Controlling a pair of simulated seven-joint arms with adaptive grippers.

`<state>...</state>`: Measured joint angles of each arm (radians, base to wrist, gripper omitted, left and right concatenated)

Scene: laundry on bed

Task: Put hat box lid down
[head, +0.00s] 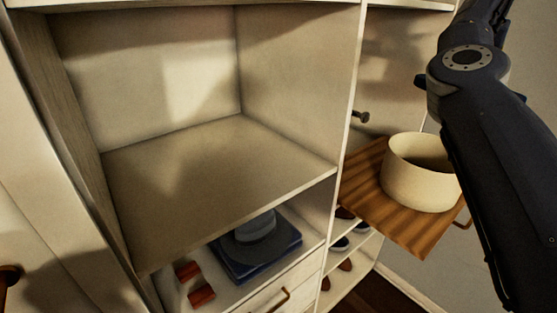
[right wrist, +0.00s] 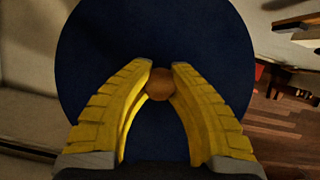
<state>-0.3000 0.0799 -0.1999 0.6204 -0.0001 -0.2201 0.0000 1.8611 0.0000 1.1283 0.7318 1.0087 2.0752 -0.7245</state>
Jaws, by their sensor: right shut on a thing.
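In the right wrist view my right gripper (right wrist: 161,70) has its two yellow fingers shut on a small round brown knob (right wrist: 160,86). The knob sits in the middle of a round dark blue lid (right wrist: 150,30), which fills much of that view. In the head view the lid and the right gripper are out of sight; only my right arm shows at the right. A cream round hat box (head: 410,185) stands upright and open-topped on a wooden board (head: 385,212), partly behind my arm. My left gripper is not in view.
A large empty cabinet compartment (head: 200,180) lies at the left. Below it are a blue folded item (head: 250,265) and red items (head: 200,294). Shoes (head: 340,243) stand on low shelves under the board. A dark knob (head: 361,117) sticks out near the box.

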